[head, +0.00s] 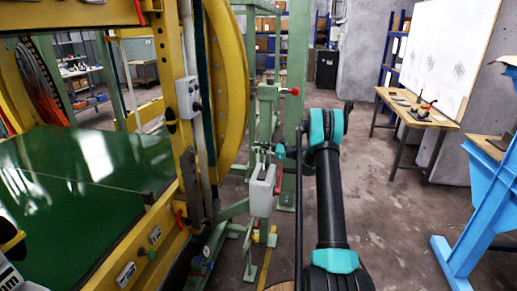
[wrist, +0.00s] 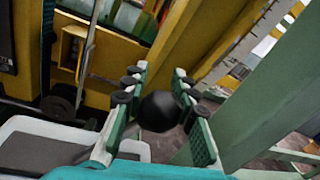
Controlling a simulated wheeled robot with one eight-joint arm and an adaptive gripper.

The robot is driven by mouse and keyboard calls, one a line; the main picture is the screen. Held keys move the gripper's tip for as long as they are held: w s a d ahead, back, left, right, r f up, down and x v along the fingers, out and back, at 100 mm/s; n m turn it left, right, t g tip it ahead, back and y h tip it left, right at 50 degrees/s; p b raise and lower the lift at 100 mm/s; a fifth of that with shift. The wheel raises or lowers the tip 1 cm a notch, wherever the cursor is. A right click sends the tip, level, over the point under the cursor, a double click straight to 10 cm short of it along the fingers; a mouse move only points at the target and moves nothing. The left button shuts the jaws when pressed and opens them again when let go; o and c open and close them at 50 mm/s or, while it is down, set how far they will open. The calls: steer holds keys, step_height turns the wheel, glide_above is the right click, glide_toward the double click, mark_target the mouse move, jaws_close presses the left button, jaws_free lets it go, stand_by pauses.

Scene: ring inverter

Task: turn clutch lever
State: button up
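In the wrist view, a round black knob (wrist: 158,112) sits between the two fingers of my gripper (wrist: 158,88). I take the knob to be the end of the clutch lever, but its shaft is hidden. My green fingers with black round pads stand apart on either side of it. I cannot tell whether they touch it. In the head view, a small teal part (head: 280,151), likely of my gripper, shows near a grey box with a red handle (head: 278,180). The black knob is not clear there.
The yellow ring machine (head: 232,85) with its green deck (head: 75,185) fills the left. A green post (head: 293,60) stands close to my arm. A red knob (head: 295,91) is on the green frame. A wooden table (head: 415,112) and blue frame (head: 485,205) are at right, with open floor between.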

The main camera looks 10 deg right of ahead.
jaws_close()
steer(key=s+a+n+y, duration=0.1)
steer(key=s+a+n, duration=0.2)
steer(key=s+n, duration=0.7)
steer(key=shift+s+a+n, duration=0.2)
steer(key=shift+s+n, duration=0.1)
steer(key=shift+n, duration=0.6)
steer(key=shift+s, duration=0.1)
steer(key=o, duration=0.8)
jaws_free()
